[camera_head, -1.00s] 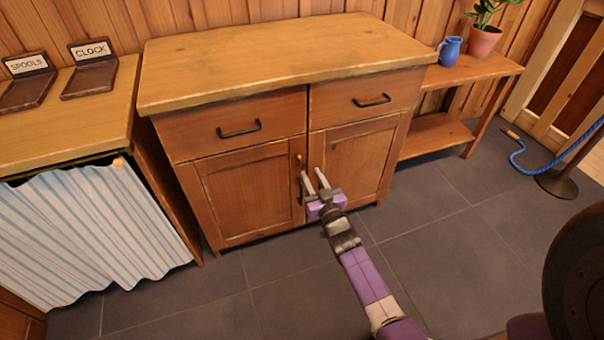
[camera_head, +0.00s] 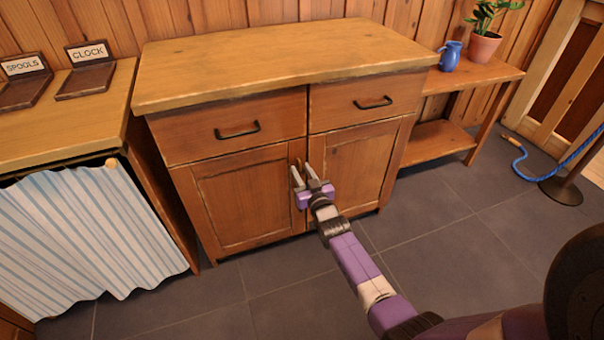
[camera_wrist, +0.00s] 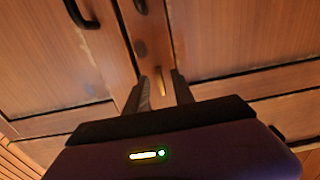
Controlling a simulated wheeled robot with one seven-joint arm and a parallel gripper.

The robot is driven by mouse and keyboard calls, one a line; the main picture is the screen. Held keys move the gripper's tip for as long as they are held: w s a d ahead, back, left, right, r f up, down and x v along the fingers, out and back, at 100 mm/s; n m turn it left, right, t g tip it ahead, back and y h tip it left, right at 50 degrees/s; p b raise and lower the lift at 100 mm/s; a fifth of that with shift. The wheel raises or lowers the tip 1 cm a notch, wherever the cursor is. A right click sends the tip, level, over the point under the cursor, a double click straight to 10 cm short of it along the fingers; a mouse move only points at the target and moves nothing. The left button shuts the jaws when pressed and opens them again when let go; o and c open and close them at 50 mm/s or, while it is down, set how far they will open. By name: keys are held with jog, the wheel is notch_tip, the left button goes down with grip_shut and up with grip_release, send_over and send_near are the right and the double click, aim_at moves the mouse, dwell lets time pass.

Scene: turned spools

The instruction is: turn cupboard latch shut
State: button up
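The wooden cupboard (camera_head: 240,205) has two doors, both looking closed, below two drawers. A small brass latch (camera_wrist: 160,82) shows in the wrist view near the door seam, just below the drawers. It looks like a narrow bar running roughly along the seam. In the head view the fingers partly hide it. My gripper (camera_head: 302,170) is at the top of the doors, fingers pointing at the latch. In the wrist view my gripper (camera_wrist: 162,88) is open, with the latch between its two fingers. I cannot tell whether either finger touches it.
Black handles sit on the left drawer (camera_head: 237,131) and right drawer (camera_head: 373,103), above my gripper. A dark door handle (camera_wrist: 82,14) shows in the wrist view. A curtained counter (camera_head: 85,235) stands left, and a low shelf (camera_head: 440,140) right. The tiled floor in front is clear.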

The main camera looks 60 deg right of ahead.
grip_shut()
jog(key=shift+n, duration=0.3)
jog(key=n+b, duration=0.1)
jog(key=n, duration=0.4)
jog(key=n+b, duration=0.1)
jog(key=n, duration=0.5)
jog(key=n+b, duration=0.1)
jog(key=n, duration=0.5)
jog(key=shift+s+d+r, duration=0.2)
jog(key=shift+r, duration=0.05)
jog(key=shift+n, duration=0.3)
grip_release()
